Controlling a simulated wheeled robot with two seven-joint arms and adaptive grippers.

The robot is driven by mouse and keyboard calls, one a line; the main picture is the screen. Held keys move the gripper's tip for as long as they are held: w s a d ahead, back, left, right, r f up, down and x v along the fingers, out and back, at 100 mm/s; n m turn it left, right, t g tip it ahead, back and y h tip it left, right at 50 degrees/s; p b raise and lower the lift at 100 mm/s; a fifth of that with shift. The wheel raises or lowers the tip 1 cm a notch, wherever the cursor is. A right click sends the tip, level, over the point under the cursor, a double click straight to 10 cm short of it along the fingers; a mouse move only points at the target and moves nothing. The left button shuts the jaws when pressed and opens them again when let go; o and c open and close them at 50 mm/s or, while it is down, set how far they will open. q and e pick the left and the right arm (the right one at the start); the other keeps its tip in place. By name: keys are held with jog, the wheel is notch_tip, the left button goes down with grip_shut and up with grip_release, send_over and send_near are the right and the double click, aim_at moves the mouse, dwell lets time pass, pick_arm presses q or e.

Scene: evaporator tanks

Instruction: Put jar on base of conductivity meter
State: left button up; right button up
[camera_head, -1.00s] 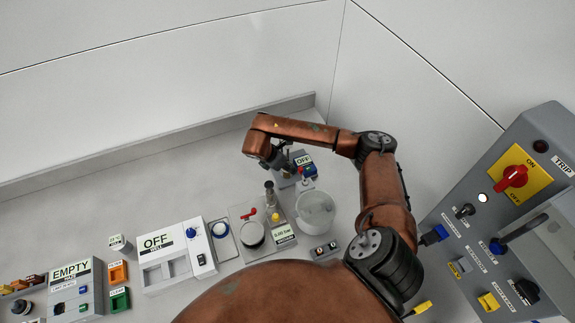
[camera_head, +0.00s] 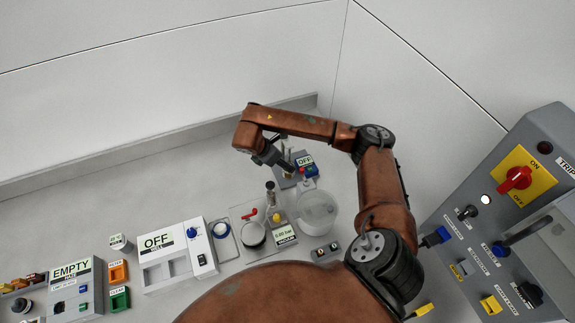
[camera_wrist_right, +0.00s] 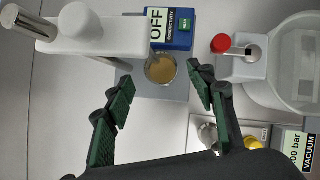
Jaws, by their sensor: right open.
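The jar (camera_wrist_right: 160,68), a small round glass with amber liquid, shows from above in the right wrist view. It appears to stand on the grey base plate (camera_wrist_right: 176,92) of the conductivity meter (camera_wrist_right: 171,28), a blue box with an OFF display. The meter also shows in the head view (camera_head: 305,161). The white stand arm (camera_wrist_right: 110,36) lies beside the jar. My right gripper (camera_wrist_right: 160,80) is open, its green-padded fingers spread to either side of the jar and apart from it. In the head view my right gripper (camera_head: 275,157) is over the meter's base. My left gripper is not in view.
A large clear vessel (camera_head: 317,212) and a white block with a red knob (camera_wrist_right: 240,52) stand close beside the meter. The vacuum display (camera_head: 286,236) is nearer. A grey control panel (camera_head: 520,215) stands at the right. The bench left of the meter is clear.

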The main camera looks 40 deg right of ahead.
jog(key=shift+p+v, duration=0.35)
jog(key=shift+v, duration=2.4)
